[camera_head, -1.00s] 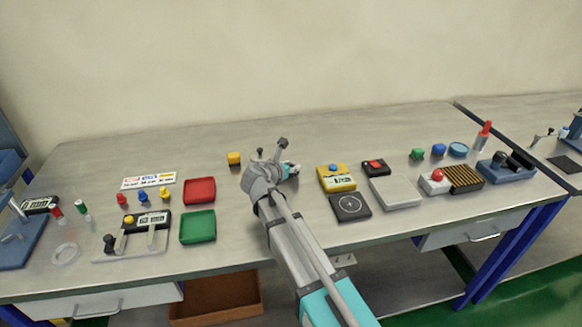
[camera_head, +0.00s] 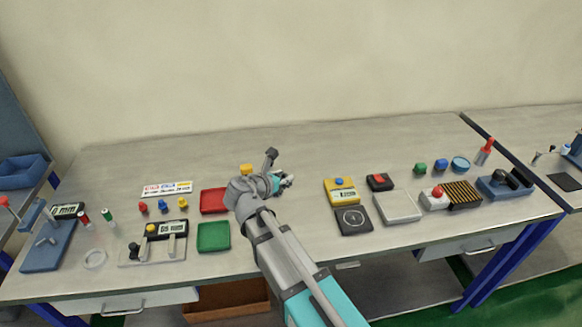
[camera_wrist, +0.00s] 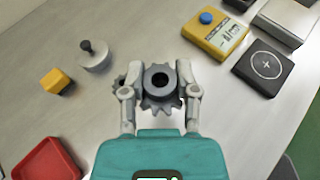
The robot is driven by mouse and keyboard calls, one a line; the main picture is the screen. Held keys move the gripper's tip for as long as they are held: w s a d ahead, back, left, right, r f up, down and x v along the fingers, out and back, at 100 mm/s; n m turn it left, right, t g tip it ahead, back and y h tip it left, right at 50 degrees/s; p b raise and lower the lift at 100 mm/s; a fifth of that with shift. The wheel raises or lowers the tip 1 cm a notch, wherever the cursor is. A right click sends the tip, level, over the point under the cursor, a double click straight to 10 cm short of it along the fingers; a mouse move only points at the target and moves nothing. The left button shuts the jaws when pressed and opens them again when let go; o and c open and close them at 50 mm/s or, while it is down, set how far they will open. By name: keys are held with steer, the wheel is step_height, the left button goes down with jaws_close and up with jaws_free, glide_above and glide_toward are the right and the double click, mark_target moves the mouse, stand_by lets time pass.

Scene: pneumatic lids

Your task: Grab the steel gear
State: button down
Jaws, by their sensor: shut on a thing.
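In the wrist view my gripper (camera_wrist: 160,68) is shut on a dark grey toothed gear (camera_wrist: 160,84) with a round hub and central hole. The gear sits between both fingers, above the grey table. More dark teeth show just outside the left finger; I cannot tell whether they belong to a second gear. In the head view my gripper (camera_head: 284,182) is over the middle of the table, and the gear there is too small to make out.
A yellow cube (camera_wrist: 55,81), a grey knobbed weight (camera_wrist: 95,60) and a red tray (camera_wrist: 45,163) lie to the left. A yellow device (camera_wrist: 215,38) and a black pad (camera_wrist: 264,66) lie to the right. A green tray (camera_head: 214,237) is near the front edge.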

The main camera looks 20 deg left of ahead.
mark_target(283, 177)
steer(key=shift+p+v, duration=0.45)
steer(key=shift+v, duration=1.2)
steer(key=shift+d, duration=0.1)
